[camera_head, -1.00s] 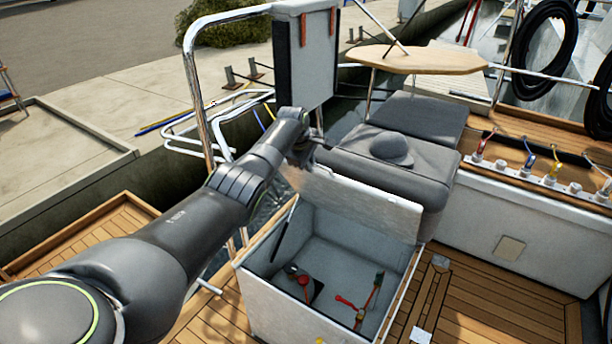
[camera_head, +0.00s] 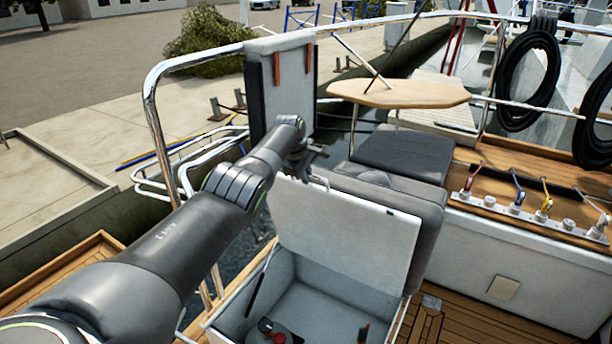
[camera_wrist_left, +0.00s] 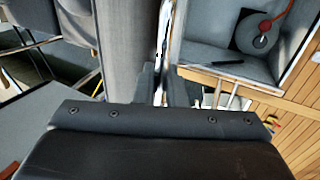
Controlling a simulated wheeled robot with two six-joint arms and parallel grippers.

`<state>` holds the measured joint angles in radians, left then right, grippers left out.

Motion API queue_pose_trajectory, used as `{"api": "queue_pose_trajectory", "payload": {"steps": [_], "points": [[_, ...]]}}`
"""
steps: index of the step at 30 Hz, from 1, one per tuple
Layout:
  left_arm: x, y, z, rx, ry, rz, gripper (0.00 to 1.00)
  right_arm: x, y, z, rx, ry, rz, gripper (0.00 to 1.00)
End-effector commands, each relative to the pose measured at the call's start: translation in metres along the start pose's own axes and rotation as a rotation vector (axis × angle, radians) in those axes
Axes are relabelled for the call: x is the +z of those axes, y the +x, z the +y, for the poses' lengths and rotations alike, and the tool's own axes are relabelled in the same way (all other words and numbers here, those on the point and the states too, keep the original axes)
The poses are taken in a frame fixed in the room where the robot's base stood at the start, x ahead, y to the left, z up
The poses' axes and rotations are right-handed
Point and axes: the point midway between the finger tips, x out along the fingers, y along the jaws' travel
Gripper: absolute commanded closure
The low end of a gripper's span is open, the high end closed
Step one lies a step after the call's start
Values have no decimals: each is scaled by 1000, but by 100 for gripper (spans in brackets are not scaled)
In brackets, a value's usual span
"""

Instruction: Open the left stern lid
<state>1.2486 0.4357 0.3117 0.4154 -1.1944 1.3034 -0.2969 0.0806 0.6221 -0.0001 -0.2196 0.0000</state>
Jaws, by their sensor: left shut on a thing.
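The left stern lid (camera_head: 345,235) is a pale grey-white panel standing steeply open on the far edge of its locker (camera_head: 320,300). My left gripper (camera_head: 318,170) is at the lid's upper left edge and is shut on it. In the left wrist view the gripper fingers (camera_wrist_left: 161,84) show just beyond the dark wrist housing, and the open locker (camera_wrist_left: 210,55) lies at the upper right. The exact contact is small and partly hidden by the gripper. My right gripper is in neither view.
Grey cushions (camera_head: 400,155) stand right behind the lid. A chrome rail (camera_head: 150,110) and an upright grey panel (camera_head: 285,85) are close to my left arm. A wooden table (camera_head: 400,92) is farther back. Red and dark items lie in the locker (camera_head: 268,328). Wooden deck is at lower right.

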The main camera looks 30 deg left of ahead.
Motion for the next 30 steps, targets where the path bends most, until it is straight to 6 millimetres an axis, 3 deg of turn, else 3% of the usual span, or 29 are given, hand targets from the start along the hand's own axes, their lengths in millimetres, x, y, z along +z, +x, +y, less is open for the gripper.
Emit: {"api": "queue_pose_trajectory", "payload": {"steps": [8, 9, 12, 23, 30], "points": [[0, 2, -2, -4, -1, -1, 100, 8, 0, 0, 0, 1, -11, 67], [0, 2, -2, -4, -1, -1, 87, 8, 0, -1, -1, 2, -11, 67], [0, 1, -1, -3, -1, -2, 75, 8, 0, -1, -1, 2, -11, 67], [0, 0, -1, -2, -1, -1, 75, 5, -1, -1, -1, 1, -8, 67], [-1, -13, 2, 2, -1, -1, 75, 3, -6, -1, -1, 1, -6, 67]]}}
